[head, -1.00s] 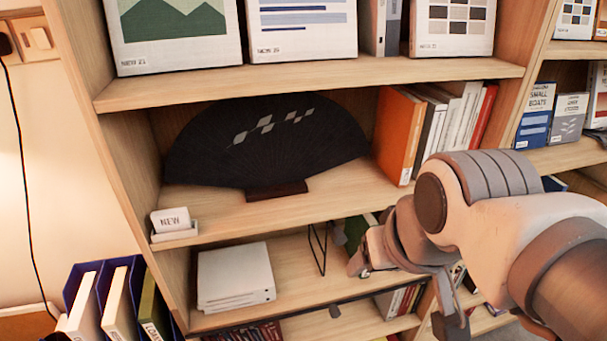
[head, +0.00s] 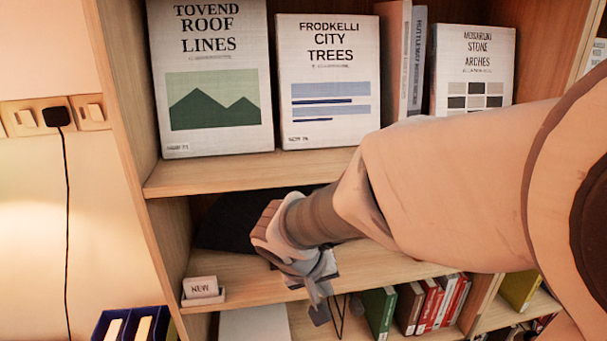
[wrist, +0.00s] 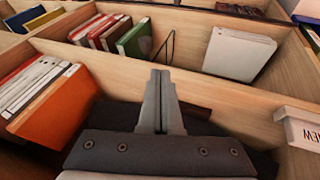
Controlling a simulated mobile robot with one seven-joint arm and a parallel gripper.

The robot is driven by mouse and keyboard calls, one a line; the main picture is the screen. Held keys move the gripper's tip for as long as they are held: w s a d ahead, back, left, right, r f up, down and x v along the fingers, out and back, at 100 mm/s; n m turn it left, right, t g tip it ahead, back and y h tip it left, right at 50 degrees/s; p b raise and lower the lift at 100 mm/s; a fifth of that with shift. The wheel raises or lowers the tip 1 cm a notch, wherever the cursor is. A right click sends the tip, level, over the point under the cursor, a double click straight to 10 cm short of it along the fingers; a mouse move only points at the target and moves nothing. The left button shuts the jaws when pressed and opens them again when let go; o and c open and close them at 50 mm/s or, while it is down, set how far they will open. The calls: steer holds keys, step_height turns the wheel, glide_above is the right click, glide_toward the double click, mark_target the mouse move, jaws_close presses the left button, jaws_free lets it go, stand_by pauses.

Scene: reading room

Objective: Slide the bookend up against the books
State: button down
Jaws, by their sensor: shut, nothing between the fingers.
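The bookend (head: 340,318) is a thin black wire frame on the lower shelf, partly cut off by the bottom of the head view. It also shows in the wrist view (wrist: 171,42), just beyond my fingertips. A green book (head: 381,312) ends the row of books (head: 432,304) to its right; in the wrist view the green book (wrist: 133,40) is on the bookend's left. A gap shows between bookend and green book. My gripper (head: 320,313) is shut and empty, pointing down in front of the shelf; its fingers (wrist: 160,76) look apart from the bookend, though contact is hard to judge.
A white stack (wrist: 239,53) lies on the same shelf, on the bookend's other side. Bare shelf lies between stack and bookend.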

steer(key=d+x, duration=0.1)
steer(key=x, duration=1.2)
steer(key=shift+w+d, duration=0.15)
steer(key=shift+d, duration=0.05)
steer(key=shift+r, duration=0.1)
steer(key=w+d+b, duration=0.2)
steer(key=d, duration=1.4)
steer(key=shift+a, duration=0.15)
